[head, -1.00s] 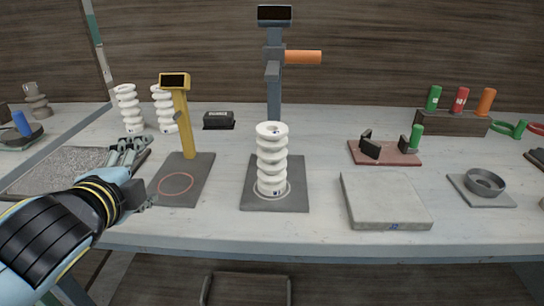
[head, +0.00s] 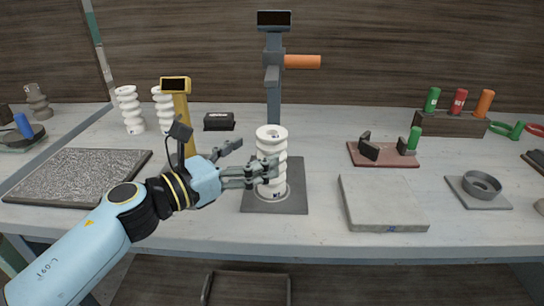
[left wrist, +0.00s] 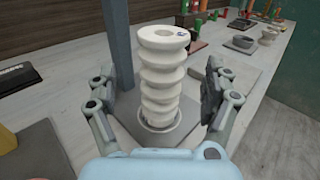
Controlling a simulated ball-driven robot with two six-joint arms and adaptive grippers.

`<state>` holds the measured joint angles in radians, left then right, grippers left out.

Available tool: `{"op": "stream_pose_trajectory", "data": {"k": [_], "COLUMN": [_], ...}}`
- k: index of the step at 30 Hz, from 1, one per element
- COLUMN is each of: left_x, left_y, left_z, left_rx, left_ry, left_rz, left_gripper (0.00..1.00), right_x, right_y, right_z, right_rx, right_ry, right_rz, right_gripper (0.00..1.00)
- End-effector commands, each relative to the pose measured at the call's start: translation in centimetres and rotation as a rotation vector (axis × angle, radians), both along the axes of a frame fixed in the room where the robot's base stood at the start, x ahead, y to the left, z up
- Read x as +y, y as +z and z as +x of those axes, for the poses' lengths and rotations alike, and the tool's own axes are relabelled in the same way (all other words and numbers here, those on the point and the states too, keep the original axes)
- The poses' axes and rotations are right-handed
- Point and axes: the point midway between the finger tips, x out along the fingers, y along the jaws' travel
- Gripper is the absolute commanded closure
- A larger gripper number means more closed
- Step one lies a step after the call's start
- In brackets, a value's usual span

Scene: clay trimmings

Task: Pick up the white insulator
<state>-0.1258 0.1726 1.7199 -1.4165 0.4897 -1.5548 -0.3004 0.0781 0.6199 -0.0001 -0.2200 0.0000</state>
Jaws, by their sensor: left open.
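The white insulator (head: 271,150), a ribbed cylinder with a hole in its top, stands upright on the dark square base plate (head: 297,196) of the grey post stand. My left gripper (head: 258,160) is open beside it, with one finger in front of its lower half. In the left wrist view the insulator (left wrist: 162,80) stands between the two spread fingers of the gripper (left wrist: 160,100), with a gap on each side. Its foot sits in a pale ring on the plate. My right gripper is not in view.
The grey post (head: 273,85) with an orange handle (head: 302,62) rises just behind the insulator. A yellow stand (head: 176,105) is behind my left arm. Two more white insulators (head: 129,110) (head: 163,108) stand at the back left. A grey slab (head: 383,203) lies to the right.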

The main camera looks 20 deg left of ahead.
Motion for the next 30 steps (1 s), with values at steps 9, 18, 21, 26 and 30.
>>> {"op": "stream_pose_trajectory", "data": {"k": [9,18,21,26,30], "left_x": [-2.5,-2.8,-2.8,-2.8,-2.8], "left_y": [0.2,0.0,0.0,0.0,0.0], "left_z": [3.8,4.3,4.3,4.3,4.3], "left_rx": [0.0,0.001,0.001,0.001,0.001], "left_ry": [0.001,0.001,0.001,0.001,0.001], "left_rz": [-0.004,-0.002,-0.002,-0.002,-0.002], "left_gripper": [0.16,0.16,0.28,0.49,0.67], "right_x": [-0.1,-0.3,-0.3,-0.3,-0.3], "right_y": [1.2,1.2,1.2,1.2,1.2], "right_z": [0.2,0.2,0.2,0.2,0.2], "right_rx": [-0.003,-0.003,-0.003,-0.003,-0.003], "right_ry": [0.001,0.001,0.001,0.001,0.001], "right_rz": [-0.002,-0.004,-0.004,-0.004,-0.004], "right_gripper": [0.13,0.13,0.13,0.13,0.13]}}
